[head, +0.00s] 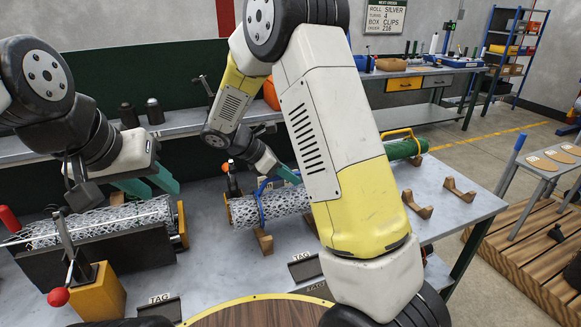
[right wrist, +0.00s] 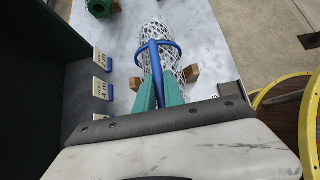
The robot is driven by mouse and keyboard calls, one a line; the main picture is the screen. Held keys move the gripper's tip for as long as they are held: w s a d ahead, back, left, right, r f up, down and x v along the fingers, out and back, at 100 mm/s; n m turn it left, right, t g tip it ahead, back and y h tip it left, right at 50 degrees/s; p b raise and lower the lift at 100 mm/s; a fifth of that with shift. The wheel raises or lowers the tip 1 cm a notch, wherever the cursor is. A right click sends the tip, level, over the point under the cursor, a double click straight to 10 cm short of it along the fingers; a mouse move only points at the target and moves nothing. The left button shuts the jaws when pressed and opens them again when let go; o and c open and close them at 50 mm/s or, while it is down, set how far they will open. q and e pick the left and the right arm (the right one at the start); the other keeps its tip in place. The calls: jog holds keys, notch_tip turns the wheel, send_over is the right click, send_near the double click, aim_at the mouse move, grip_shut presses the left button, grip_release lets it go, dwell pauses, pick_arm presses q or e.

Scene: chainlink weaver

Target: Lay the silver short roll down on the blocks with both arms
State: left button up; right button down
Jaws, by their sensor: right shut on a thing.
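The silver short roll (head: 275,206) is a mesh cylinder with a blue carrying handle (head: 262,200) around it. It lies level over wooden blocks (head: 263,241); I cannot tell whether it fully rests on them. My right gripper (head: 287,174) is shut on the blue handle above the roll. In the right wrist view its teal fingers (right wrist: 157,92) close on the handle, with the mesh roll (right wrist: 160,60) below and a wooden block (right wrist: 192,73) beside it. My left gripper (head: 152,184) is open and empty, over another mesh roll in the machine at left, apart from the short roll.
That mesh roll (head: 110,220) lies in a dark trough, with a red-knobbed lever (head: 60,296) in front. A green roll (head: 403,149) with a yellow handle sits at the back right. Empty wooden blocks (head: 416,205) stand to the right. Tag plates (head: 305,267) line the front of the table.

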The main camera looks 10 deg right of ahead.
aim_at(287, 189)
jog(key=shift+s+a+r, duration=0.1)
jog(key=shift+a, duration=0.7)
jog(key=shift+f, duration=1.75)
jog(key=c, duration=1.5)
grip_release()
jog(key=shift+f, duration=0.2)
jog(key=shift+o, duration=0.2)
